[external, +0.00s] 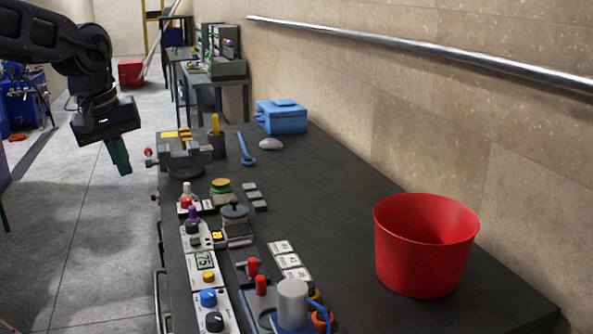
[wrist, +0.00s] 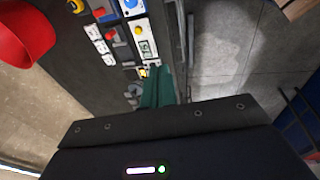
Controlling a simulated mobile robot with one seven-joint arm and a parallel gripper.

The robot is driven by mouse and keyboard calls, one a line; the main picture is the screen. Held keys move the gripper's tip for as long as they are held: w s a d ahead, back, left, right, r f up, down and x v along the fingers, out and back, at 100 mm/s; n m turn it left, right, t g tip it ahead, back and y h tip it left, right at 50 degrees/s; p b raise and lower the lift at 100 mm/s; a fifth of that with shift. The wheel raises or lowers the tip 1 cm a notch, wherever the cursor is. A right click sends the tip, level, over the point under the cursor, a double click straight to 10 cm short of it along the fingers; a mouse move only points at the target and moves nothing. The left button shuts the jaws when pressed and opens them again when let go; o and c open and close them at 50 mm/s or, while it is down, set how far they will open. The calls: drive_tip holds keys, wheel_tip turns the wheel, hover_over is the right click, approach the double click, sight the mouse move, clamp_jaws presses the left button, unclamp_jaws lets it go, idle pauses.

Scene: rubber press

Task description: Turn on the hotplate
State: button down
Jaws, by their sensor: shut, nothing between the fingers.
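My gripper (external: 120,160) hangs in the air left of the near bench's far end, over the floor side. Its green fingers are shut together with nothing between them. They also show in the wrist view (wrist: 160,85), beside the bench edge. A round dark lidded unit (external: 234,213) on the bench may be the hotplate, but I cannot tell for certain. By the bench's left edge stand a control box with a "75" display (external: 204,258), a yellow knob (external: 209,276), a blue knob (external: 208,298) and a black knob (external: 215,321). My gripper touches none of them.
A vise (external: 185,158) stands at the bench's far left corner. A red bucket (external: 425,250), a blue box (external: 281,117) and a grey cylinder (external: 292,303) stand on the bench. The bench's middle is mostly clear. A metal rail (external: 420,47) runs along the wall.

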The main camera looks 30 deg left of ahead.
drive_tip(key=w+a+f+n+g, duration=0.2)
drive_tip(key=w+f+n, duration=0.2)
drive_tip(key=w+n, duration=0.65)
drive_tip(key=n+g, duration=0.2)
drive_tip(key=n, duration=0.5)
hover_over(196, 243)
drive_tip(key=w+a, duration=0.1)
drive_tip(key=a, duration=0.1)
wheel_tip(196, 243, down, 8)
drive_tip(key=shift+w+f+h, duration=0.3)
drive_tip(key=shift+w+f, duration=0.05)
drive_tip(key=shift+w, duration=0.2)
drive_tip(key=f, duration=0.4)
drive_tip(key=s+d+f, duration=0.1)
drive_tip(key=f, duration=0.8)
drive_tip(key=shift+s+d+f, duration=0.2)
drive_tip(key=shift+s+f, duration=0.05)
drive_tip(key=shift+f, duration=0.15)
drive_tip(key=shift+d+f, duration=0.1)
